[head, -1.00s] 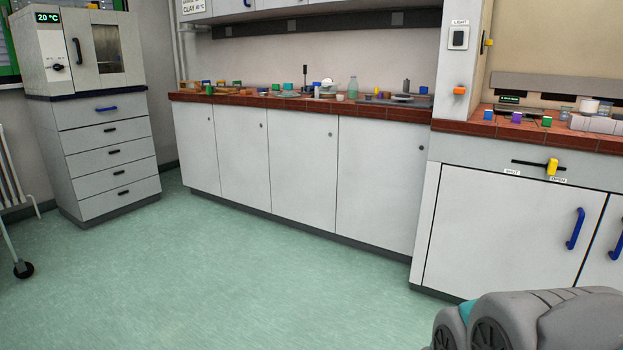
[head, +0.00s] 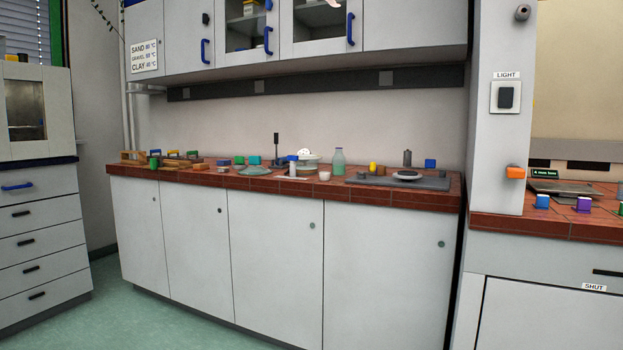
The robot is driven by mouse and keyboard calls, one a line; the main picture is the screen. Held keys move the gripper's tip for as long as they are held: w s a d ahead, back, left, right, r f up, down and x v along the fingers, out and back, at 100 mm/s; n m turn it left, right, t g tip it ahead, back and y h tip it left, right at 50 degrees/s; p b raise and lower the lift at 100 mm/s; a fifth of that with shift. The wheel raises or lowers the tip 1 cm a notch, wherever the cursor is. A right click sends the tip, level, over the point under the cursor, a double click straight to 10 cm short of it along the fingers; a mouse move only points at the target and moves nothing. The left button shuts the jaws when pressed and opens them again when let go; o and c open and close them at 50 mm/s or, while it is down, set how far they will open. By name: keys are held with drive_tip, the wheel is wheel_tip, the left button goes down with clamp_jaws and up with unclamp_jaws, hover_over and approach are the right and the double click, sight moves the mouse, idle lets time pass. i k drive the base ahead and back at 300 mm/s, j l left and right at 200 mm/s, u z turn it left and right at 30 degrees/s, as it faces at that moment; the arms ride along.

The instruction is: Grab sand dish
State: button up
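I cannot pick out a sand dish for certain. The red tiled bench (head: 400,193) carries several small dishes and blocks. A pale green shallow dish or lid (head: 255,171) lies near its middle. A clear bowl with something white on it (head: 307,163) stands farther right. A small white cup (head: 324,176) is at the front edge. A white round dish (head: 407,175) sits on a grey plate at the right end. A sign (head: 144,56) on the wall cupboard reads sand, gravel and clay with temperatures. My gripper is not in view.
A green-tinted bottle (head: 338,161) stands on the bench. Wooden racks (head: 180,161) are at its left end. An oven over drawers (head: 25,110) stands at the left. A fume cupboard bench (head: 500,228) is at the right. Green floor (head: 140,325) lies clear at lower left.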

sight(324, 177)
drive_tip(key=i+j, duration=1.1)
drive_tip(key=k+j+u, duration=0.05)
drive_tip(key=j, duration=0.1)
